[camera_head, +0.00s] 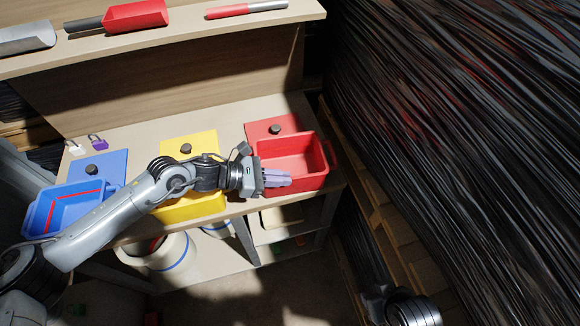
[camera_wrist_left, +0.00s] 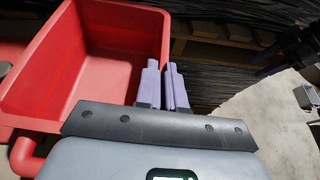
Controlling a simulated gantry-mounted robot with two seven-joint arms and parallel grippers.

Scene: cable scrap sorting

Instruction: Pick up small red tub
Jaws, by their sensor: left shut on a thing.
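The small red tub (camera_head: 308,182) sits at the right end of the workbench, in front of a red panel with a black knob. My left gripper (camera_head: 288,178) is at the tub's near side, its purple fingers at the rim. In the left wrist view the tub (camera_wrist_left: 90,50) fills the upper left and looks empty inside. There the two fingers (camera_wrist_left: 165,85) are nearly together on either side of the tub's wall, shut on it. A dark, purplish part at the right edge of that view may be my right gripper (camera_wrist_left: 290,48); its jaw state is unclear.
A yellow tub (camera_head: 190,210), partly hidden by my left arm, and a blue tub (camera_head: 70,212) with a red strip stand to the left. A shelf (camera_head: 230,30) with scoops runs above. Black-wrapped stacks (camera_head: 460,110) rise close on the right.

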